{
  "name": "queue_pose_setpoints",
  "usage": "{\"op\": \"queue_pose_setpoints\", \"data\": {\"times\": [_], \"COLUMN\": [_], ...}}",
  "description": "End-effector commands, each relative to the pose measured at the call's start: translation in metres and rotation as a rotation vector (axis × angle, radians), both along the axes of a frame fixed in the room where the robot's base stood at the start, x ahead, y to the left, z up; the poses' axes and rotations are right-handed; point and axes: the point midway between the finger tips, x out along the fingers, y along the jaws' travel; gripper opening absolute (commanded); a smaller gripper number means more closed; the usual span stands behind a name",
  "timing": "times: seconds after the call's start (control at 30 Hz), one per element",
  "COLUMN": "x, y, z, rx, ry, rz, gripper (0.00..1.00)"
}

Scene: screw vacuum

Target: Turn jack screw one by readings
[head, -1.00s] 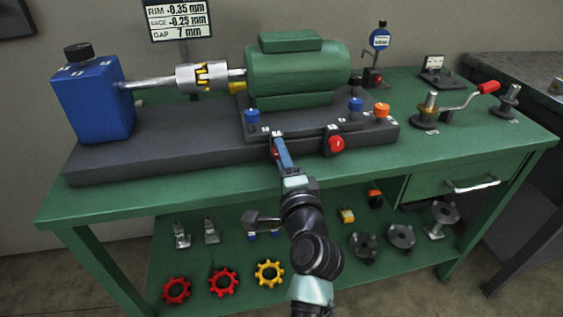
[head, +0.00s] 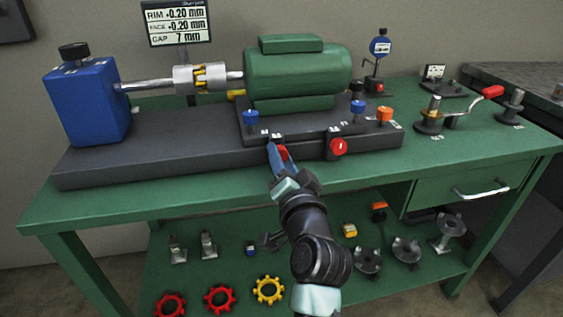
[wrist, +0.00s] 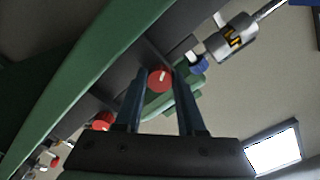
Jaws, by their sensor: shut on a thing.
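My gripper (head: 277,158) is shut on the left red jack screw knob (head: 283,152) at the front edge of the motor's base plate. In the wrist view the red knob (wrist: 160,79) sits between the two blue fingers. A second red knob (head: 338,146) is to the right, untouched by my gripper; it shows too in the wrist view (wrist: 102,121). The display (head: 178,22) reads rim 0.20 mm, face 0.20 mm, gap 7 mm; the signs are hard to make out. The number tags by the knobs are too small to read for certain.
The green motor (head: 297,75) joins a blue housing (head: 86,100) through a coupling (head: 200,78). Blue knobs (head: 357,108) and an orange knob (head: 384,114) stand close by. A red-handled crank (head: 488,91) is at the right. The green bench front is clear.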

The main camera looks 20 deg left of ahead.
Motion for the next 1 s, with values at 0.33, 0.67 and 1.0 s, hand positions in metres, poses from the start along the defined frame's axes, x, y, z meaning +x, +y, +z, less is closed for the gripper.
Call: {"op": "queue_pose_setpoints", "data": {"times": [0.33,0.67,1.0], "x": [-0.0002,-0.0002,-0.0004], "y": [0.0001,0.0001,-0.0003], "z": [-0.0009,-0.0008,-0.0003], "rx": [-0.024,-0.023,-0.022], "ry": [-0.014,-0.013,-0.014], "rz": [0.001,0.001,0.001], "gripper": [0.00,0.58,0.69]}}
